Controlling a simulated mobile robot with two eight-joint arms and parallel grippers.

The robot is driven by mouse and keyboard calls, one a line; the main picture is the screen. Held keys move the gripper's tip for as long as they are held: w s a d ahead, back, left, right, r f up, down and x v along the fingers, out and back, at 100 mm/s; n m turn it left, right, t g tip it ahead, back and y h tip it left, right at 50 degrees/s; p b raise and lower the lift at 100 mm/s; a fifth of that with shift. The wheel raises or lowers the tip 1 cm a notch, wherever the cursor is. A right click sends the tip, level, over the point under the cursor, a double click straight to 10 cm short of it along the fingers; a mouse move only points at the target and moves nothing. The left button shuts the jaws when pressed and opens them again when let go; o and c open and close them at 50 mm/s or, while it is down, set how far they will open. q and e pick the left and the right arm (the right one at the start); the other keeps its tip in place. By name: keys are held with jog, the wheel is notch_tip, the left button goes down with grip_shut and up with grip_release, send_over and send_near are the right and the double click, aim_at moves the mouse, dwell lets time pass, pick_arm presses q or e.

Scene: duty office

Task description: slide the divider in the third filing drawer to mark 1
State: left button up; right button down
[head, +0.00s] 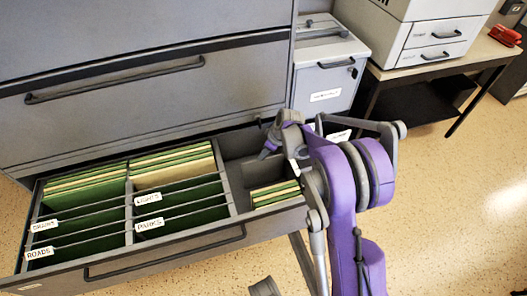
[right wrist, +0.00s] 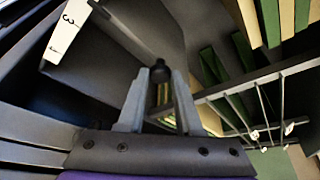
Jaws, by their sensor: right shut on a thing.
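The filing drawer (head: 165,258) stands pulled out at the bottom of the cabinet. Its right-hand lane holds a grey divider, mostly hidden by my gripper in the head view. My right gripper (head: 275,143) reaches down into this lane, behind a short stack of green and cream folders (head: 275,193). In the right wrist view my right gripper (right wrist: 160,100) is shut on the divider's dark knob (right wrist: 160,73), between its fingertips. A white mark strip (right wrist: 68,32) with a "3" shows at upper left there; mark 1 is not legible.
Labelled hanging folders (head: 85,215) fill the drawer's other lanes. A closed drawer front with a long handle (head: 115,82) is above. A small grey cabinet (head: 328,75) stands to the right, beside a table with a printer (head: 435,38). The speckled floor at right is clear.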

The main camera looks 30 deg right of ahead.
jog(key=s+a, duration=0.2)
jog(key=s, duration=0.6)
jog(key=shift+s+p, duration=0.25)
jog(key=shift+p, duration=0.1)
jog(key=c, duration=0.6)
grip_release()
jog(key=p+v, duration=0.3)
jog(key=v, duration=0.7)
jog(key=shift+s+d+r, duration=0.1)
jog(key=shift+s+r, duration=0.05)
jog(key=shift+r, duration=0.2)
